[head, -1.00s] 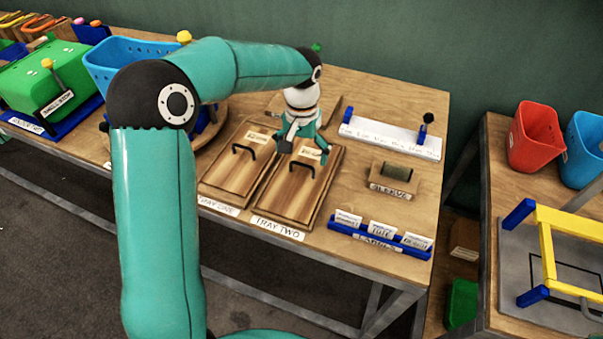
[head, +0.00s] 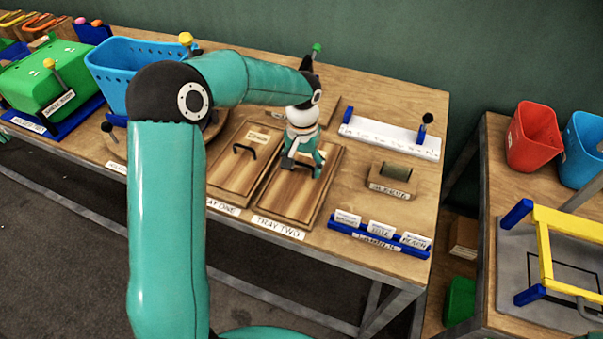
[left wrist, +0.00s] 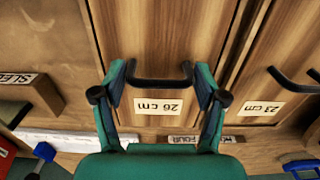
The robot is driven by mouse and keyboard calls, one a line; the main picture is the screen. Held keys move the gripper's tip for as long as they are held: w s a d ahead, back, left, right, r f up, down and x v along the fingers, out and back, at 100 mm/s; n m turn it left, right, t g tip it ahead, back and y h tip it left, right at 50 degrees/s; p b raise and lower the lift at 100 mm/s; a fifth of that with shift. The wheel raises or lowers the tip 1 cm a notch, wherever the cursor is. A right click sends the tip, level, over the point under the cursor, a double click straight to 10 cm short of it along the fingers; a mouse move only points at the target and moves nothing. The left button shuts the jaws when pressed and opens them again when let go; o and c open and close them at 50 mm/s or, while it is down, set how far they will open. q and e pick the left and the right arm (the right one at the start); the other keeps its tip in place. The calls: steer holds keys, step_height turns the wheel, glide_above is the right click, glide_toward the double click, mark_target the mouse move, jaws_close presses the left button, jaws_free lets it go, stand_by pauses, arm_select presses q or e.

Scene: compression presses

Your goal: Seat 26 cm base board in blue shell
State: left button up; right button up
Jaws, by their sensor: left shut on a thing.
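The 26 cm base board (head: 290,197) is a wooden panel with a dark handle, lying in the place labelled TRAY TWO. In the left wrist view the board (left wrist: 155,30) shows its "26 cm" label upside down. My left gripper (head: 303,168) is down at this board. In the left wrist view its fingers (left wrist: 160,75) stand at the two ends of the handle and are shut on it. The board looks flat in its place. A blue perforated tub (head: 112,62), likely the blue shell, stands at the back left, partly hidden by my arm. My right gripper is out of view.
The 23 cm board (head: 235,172) lies just left. A sleeve block (head: 391,180), a blue label rack (head: 378,233) and a white strip with a blue end (head: 390,134) stand to the right. A green box (head: 45,85) is far left. Red (head: 533,137) and blue (head: 582,150) bins stand on another table.

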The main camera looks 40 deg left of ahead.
arm_select(q)
steer(key=shift+r, duration=0.1)
step_height(320, 180, up, 20)
stand_by(0.7)
